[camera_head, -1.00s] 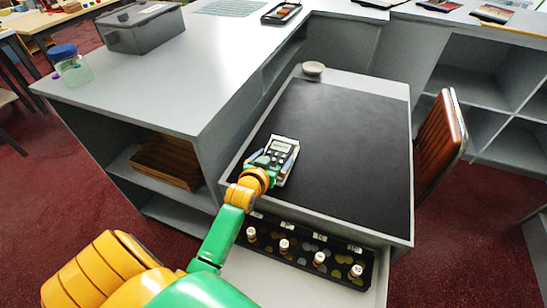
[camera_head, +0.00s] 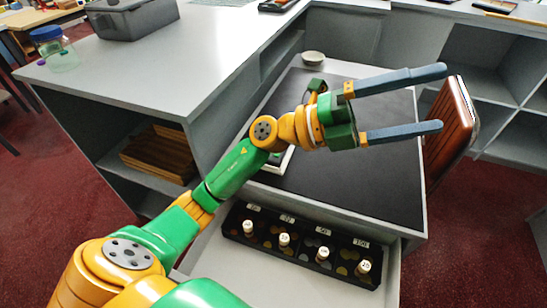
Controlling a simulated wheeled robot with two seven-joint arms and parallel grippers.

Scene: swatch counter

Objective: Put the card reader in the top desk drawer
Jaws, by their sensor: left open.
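The card reader lies on the black desk mat (camera_head: 350,175), mostly hidden behind my left arm; only a pale edge (camera_head: 286,163) shows. My left gripper (camera_head: 443,98) is open, with its two long blue-grey fingers apart and nothing between them. It is above the right side of the desk, pointing right, away from the card reader. The desk drawer (camera_head: 225,268) is pulled out below the desk's front edge. A black coin tray (camera_head: 300,254) with number labels, coins and several white-topped pegs sits in its far part. My right gripper is not in view.
A brown-backed chair (camera_head: 452,130) stands close to the desk's right side, near my fingertips. A small bowl (camera_head: 313,57) is at the desk's back. A grey counter (camera_head: 150,75) at left carries a grey box (camera_head: 132,17) and a blue-lidded jar (camera_head: 56,52).

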